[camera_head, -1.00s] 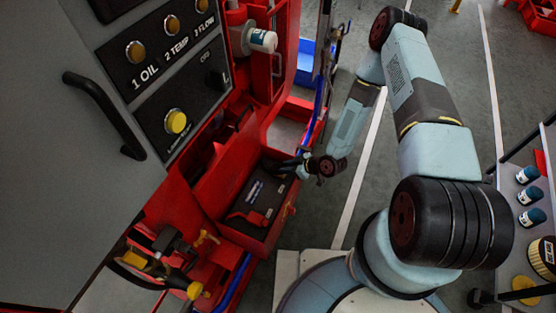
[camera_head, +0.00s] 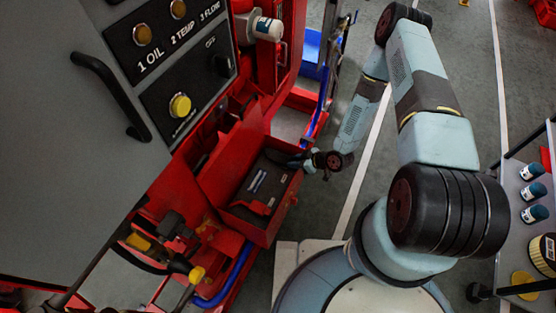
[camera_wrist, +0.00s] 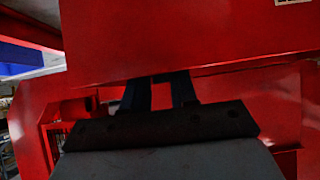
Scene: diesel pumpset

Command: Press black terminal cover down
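A dark battery (camera_head: 269,177) with pale label marks on top sits in a red open-topped tray (camera_head: 252,224) in the head view. A red cover (camera_head: 258,207) lies at its near end. At the far end, beside my gripper (camera_head: 298,159), the black terminal cover blends into the dark battery and gripper, so I cannot make out its shape or whether I touch it. In the wrist view, two dark fingers of my gripper (camera_wrist: 161,80) point at red metal.
The red pumpset frame surrounds the tray, with a grey control panel (camera_head: 180,62) at upper left. A white filter canister (camera_head: 266,28) juts out above. In the wrist view a red panel (camera_wrist: 190,40) spans the top, close to my fingers. Open floor lies right of the tray.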

